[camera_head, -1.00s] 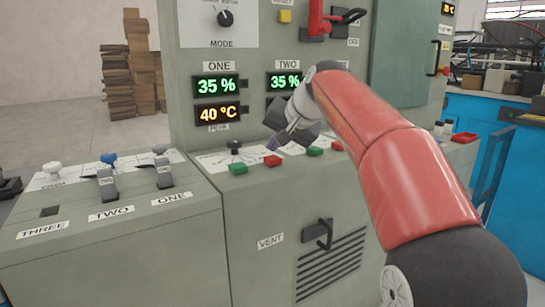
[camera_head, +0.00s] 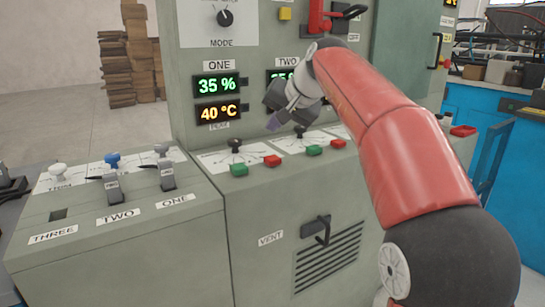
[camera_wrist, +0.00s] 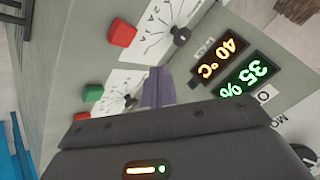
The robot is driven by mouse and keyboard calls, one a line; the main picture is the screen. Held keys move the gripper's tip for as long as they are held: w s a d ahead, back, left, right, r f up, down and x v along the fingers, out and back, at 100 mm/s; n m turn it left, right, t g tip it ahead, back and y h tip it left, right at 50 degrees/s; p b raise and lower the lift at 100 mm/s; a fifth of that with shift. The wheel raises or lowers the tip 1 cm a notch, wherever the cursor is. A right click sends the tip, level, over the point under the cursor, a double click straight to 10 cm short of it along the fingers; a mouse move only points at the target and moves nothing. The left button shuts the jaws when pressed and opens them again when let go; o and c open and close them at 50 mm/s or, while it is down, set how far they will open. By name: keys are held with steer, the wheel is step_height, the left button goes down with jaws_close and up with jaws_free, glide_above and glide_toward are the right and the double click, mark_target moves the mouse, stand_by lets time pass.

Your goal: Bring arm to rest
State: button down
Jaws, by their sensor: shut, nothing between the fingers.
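My gripper (camera_head: 275,124) is above the sloped control shelf, in front of the panel and to the right of the ONE displays. It is shut and nothing shows between its fingers. In the wrist view its purple fingertips (camera_wrist: 157,86) are together, with the shelf's buttons and the displays beyond them. My red arm reaches in from the lower right of the head view and hides part of the TWO displays.
The grey cabinet has green (camera_head: 239,170) and red (camera_head: 272,160) buttons and black knobs (camera_head: 235,145) below the gripper. Levers TWO (camera_head: 113,187) and ONE (camera_head: 167,174) stand on the left console. A vent handle (camera_head: 317,230) juts from the front. A blue workbench (camera_head: 525,160) stands at right.

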steer(key=s+d+f+h, duration=0.2)
steer(key=s+d+f, duration=0.3)
steer(key=s, duration=0.4)
steer(key=s+d+f+h, duration=0.1)
steer(key=s+d+f, duration=0.2)
steer(key=s+d, duration=0.4)
steer(key=s+d+f+n+g+h, duration=0.1)
steer(key=s+d+f+h, duration=0.2)
steer(key=s+f, duration=1.3)
steer(key=shift+s+d+f, duration=0.15)
steer(key=shift+s+d, duration=1.05)
